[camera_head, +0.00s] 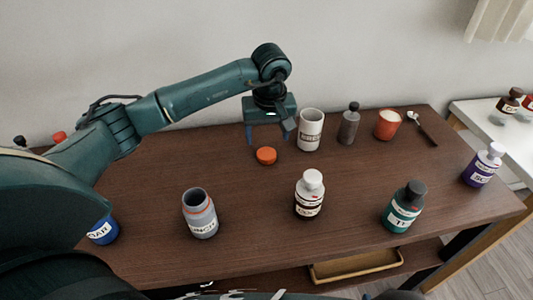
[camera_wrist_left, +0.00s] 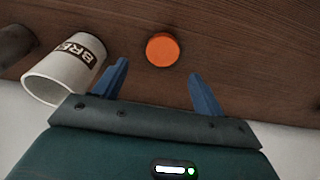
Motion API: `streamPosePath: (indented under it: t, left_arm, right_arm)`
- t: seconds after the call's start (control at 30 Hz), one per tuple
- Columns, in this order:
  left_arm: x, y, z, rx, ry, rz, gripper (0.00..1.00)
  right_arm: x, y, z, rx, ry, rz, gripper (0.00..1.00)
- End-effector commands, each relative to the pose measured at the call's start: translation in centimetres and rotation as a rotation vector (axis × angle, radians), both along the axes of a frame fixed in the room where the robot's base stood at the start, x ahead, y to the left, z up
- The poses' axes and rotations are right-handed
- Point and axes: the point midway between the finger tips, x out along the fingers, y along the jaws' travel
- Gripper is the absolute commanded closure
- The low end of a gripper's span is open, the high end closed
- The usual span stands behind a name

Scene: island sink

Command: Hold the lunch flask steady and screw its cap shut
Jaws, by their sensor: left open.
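The lunch flask (camera_head: 201,216) is a grey jar with a partly readable label, standing upright and open-mouthed at the front left of the brown table. An orange cap (camera_head: 266,156) lies flat on the table farther back. My left gripper (camera_head: 268,138) is open and empty above and just behind the cap. In the left wrist view the cap (camera_wrist_left: 162,50) shows just beyond and between the spread blue fingertips (camera_wrist_left: 158,72), apart from them. My right gripper is not in view.
A white mug (camera_head: 310,130) stands close beside my left gripper, also in the wrist view (camera_wrist_left: 65,70). A grey bottle (camera_head: 348,126) and red cup (camera_head: 387,125) are farther right. White (camera_head: 309,197), green (camera_head: 402,210), purple (camera_head: 482,167) and blue (camera_head: 102,231) containers stand around the table.

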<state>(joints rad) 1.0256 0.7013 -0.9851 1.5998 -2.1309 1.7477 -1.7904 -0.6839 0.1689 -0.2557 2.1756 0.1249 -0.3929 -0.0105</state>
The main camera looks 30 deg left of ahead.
Motion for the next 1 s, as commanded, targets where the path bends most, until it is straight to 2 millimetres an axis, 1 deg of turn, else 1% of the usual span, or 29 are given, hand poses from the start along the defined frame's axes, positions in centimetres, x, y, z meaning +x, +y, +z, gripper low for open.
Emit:
streamPosePath:
  t: [0.33, 0.47, 0.57, 0.7, 0.8, 1.0]
  left_arm:
    - [0.0, 0.0, -0.3, -0.001, 0.001, 0.000, 0.29]
    - [-0.3, 0.0, -1.8, -0.002, 0.004, -0.001, 0.29]
    - [-0.6, -0.1, -3.5, -0.002, 0.004, 0.000, 0.29]
    - [-0.3, 0.1, -5.0, -0.002, 0.001, 0.000, 0.29]
    - [-0.2, 0.2, -5.4, -0.001, 0.000, 0.000, 0.29]
    - [-0.2, 0.2, -5.4, -0.001, -0.001, 0.000, 0.29]
  right_arm:
    - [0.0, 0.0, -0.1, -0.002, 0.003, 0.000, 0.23]
    - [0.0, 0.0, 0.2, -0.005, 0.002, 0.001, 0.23]
    - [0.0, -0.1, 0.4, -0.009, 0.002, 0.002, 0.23]
    - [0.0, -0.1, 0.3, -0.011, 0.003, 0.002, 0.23]
    - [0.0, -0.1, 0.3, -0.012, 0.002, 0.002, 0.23]
    - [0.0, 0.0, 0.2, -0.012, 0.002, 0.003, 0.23]
